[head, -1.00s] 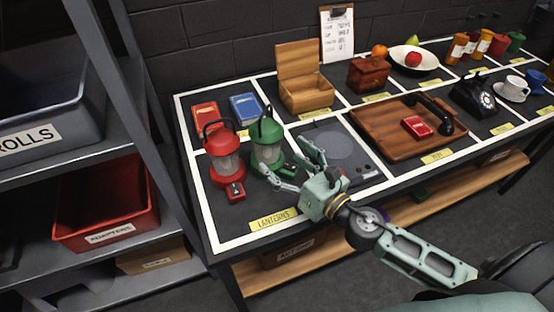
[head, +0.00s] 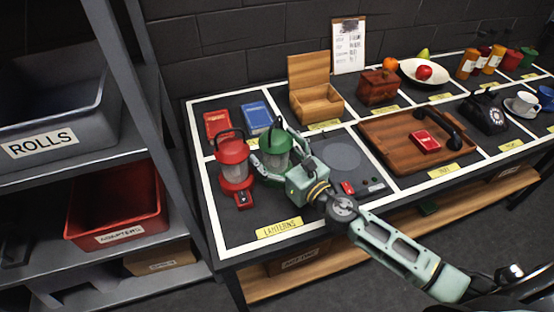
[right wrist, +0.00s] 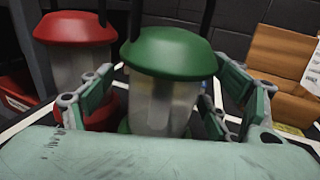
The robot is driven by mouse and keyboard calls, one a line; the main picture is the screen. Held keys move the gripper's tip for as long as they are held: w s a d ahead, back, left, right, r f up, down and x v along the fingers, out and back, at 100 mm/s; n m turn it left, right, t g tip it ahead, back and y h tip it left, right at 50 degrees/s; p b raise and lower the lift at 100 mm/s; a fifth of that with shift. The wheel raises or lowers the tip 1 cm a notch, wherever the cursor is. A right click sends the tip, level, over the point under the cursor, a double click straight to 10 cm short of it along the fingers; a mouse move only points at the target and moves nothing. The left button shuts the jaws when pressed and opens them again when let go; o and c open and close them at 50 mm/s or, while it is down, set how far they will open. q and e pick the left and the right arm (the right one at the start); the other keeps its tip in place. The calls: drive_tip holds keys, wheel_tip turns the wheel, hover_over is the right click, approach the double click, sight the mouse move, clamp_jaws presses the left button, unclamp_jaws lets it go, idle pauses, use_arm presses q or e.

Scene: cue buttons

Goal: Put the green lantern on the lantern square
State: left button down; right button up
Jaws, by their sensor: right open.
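The green lantern (head: 277,150) stands upright beside the red lantern (head: 233,162) in the front-left part of the table, behind the yellow LANTERNS label (head: 279,228). My right gripper (head: 280,166) reaches it from the right front. In the right wrist view the green lantern (right wrist: 168,60) stands between the open fingers of my right gripper (right wrist: 165,100), with a gap visible beside each finger. Its base is partly hidden by my gripper. The lantern square's right border is hidden by my arm. My left gripper is not in view.
A red book (head: 217,125) and blue book (head: 256,118) lie behind the lanterns. A grey panel with a round plate (head: 340,157) lies right. An open wooden box (head: 318,100) stands behind.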

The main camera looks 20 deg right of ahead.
drive_tip(key=shift+s, duration=0.1)
drive_tip(key=c, duration=1.7)
drive_tip(key=shift+r, duration=0.1)
drive_tip(key=shift+c, duration=0.3)
drive_tip(key=shift+r, duration=0.1)
